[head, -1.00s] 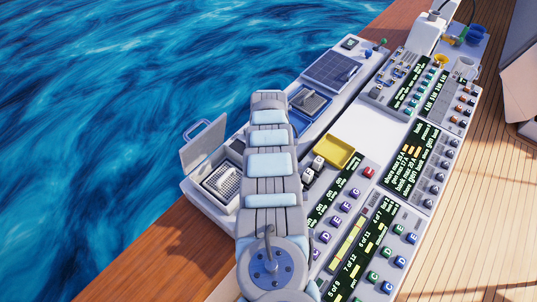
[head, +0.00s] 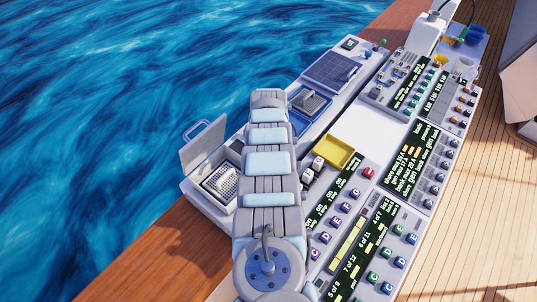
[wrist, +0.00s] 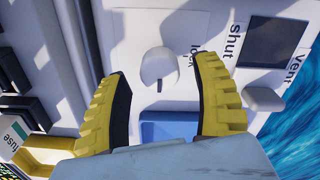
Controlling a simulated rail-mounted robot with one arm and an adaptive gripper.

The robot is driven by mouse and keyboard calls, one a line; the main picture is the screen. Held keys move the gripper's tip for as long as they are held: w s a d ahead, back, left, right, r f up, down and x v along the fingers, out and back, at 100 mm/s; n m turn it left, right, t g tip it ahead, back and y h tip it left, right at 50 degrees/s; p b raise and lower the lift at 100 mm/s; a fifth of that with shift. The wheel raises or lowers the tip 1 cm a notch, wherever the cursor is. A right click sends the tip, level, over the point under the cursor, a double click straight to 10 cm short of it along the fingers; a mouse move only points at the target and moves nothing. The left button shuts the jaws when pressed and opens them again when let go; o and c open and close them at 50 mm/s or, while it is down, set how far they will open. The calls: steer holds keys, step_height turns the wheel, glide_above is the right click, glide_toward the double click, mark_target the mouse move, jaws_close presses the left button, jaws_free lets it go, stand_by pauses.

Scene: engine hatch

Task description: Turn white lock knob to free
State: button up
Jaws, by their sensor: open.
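The white lock knob (wrist: 159,67) shows in the wrist view, a rounded white handle on a white panel, with the partly covered word "lock" beside it. My gripper (wrist: 163,70) is open, its yellow fingers with dark inner pads on either side of the knob in the picture. Gaps show between the knob and both fingers; the height between them is hard to judge. The word "shut" is printed to the right of the knob. In the head view my arm covers this area, and the knob and gripper cannot be made out.
In the wrist view, a blue recess (wrist: 170,131) lies below the knob, a pale rounded knob (wrist: 264,98) stands to the right and a dark square (wrist: 273,42) is above it. In the head view, a raised hatch lid (head: 204,143) and yellow tray (head: 338,151) flank my arm.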

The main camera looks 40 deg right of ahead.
step_height(320, 180, up, 11)
steer(key=shift+r, duration=0.15)
stand_by(0.5)
stand_by(0.5)
